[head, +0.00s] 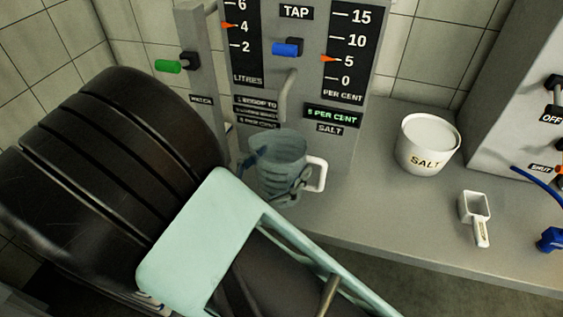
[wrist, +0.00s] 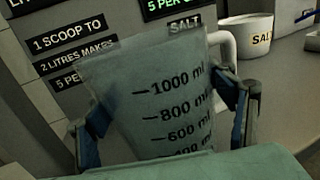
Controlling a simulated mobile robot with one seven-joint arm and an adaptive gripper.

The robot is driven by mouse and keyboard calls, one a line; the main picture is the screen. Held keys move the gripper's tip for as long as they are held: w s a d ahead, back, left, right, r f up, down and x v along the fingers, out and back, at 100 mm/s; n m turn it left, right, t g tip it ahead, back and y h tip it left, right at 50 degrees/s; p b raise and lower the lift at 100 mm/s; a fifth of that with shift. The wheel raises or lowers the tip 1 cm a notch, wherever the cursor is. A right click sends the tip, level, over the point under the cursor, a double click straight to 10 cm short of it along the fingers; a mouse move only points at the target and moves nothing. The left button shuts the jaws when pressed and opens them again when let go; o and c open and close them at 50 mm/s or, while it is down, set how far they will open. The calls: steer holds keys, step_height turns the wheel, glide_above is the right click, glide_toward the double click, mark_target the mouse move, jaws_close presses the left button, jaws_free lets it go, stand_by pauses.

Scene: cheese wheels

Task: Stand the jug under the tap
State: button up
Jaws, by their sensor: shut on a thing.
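The jug (head: 281,150) is clear, with a white handle, and stands upright at the grey counter below the tap's panel. In the wrist view the jug (wrist: 160,95) shows black millilitre marks up to 1000 ml and looks empty. My gripper (wrist: 165,110) is shut on the jug, with one blue-and-black finger on each side. In the head view my gripper (head: 275,175) is partly hidden behind my pale green arm cover. The tap (head: 288,88) is a grey spout just above the jug's rim, with a blue lever (head: 287,48) over it. I cannot tell whether the jug's base touches the counter.
A white salt tub (head: 427,145) stands on the counter (head: 355,205) to the right. A white scoop (head: 475,215) lies in front of it. A green-handled lever (head: 169,66) is left of the panel. A grey machine (head: 525,90) stands at the far right.

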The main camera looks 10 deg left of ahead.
steer(key=shift+f, duration=0.15)
steer(key=o, duration=1.2)
steer(key=shift+o, duration=0.2)
steer(key=shift+a+r, duration=0.1)
steer(key=shift+r, duration=0.1)
steer(key=p+v, duration=0.3)
steer(key=v, duration=0.9)
